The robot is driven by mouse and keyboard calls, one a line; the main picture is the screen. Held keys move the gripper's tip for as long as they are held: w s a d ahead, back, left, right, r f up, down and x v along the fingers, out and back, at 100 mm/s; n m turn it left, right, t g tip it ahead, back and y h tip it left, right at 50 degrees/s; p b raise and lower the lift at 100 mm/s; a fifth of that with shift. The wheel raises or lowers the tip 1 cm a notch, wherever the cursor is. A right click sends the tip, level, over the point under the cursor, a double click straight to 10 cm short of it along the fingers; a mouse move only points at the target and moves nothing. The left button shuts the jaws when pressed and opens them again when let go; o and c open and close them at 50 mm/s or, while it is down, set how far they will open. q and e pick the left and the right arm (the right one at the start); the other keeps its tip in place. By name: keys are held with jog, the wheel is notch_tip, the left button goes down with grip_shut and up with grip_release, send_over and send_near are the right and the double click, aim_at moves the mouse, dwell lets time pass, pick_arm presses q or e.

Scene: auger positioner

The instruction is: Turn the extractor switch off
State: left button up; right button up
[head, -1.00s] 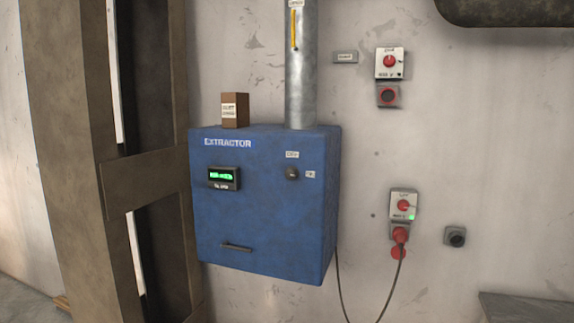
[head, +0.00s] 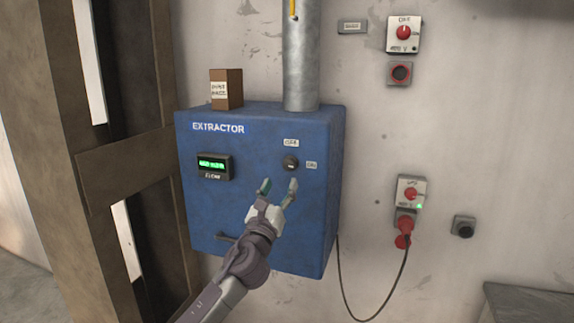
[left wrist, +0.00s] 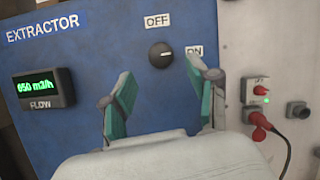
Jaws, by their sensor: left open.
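The extractor (head: 255,225) is a blue box on the wall. Its switch is a round black knob (head: 290,163), with an OFF label (head: 291,143) above it and an ON label (head: 311,165) to its right. In the left wrist view the knob (left wrist: 161,55) has a light mark that seems to point right, toward ON. The green flow display (left wrist: 43,87) reads about 650 m3/h. My left gripper (head: 278,187) is open and empty, just below the knob in the head view. In the left wrist view its fingers (left wrist: 160,92) are spread below and to either side of the knob, apart from it.
A brown box (head: 226,90) and a metal duct (head: 301,55) stand on top of the extractor. Red switches and a red plug (head: 405,225) with a black cable are on the wall to the right. A brown steel column (head: 75,160) stands at left.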

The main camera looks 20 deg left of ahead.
aim_at(288, 168)
pick_arm(q)
jog(key=x, duration=0.6)
jog(key=shift+w+r, duration=0.1)
jog(key=shift+w, duration=0.45)
pick_arm(e)
jog(key=shift+w+r, duration=0.2)
jog(key=shift+w, duration=0.25)
jog(key=shift+w+r, duration=0.2)
jog(key=shift+w, duration=0.25)
pick_arm(q)
jog(key=shift+c, duration=0.4)
pick_arm(e)
jog(key=shift+s, duration=0.1)
pick_arm(q)
grip_shut()
pick_arm(e)
jog(key=shift+s, duration=0.15)
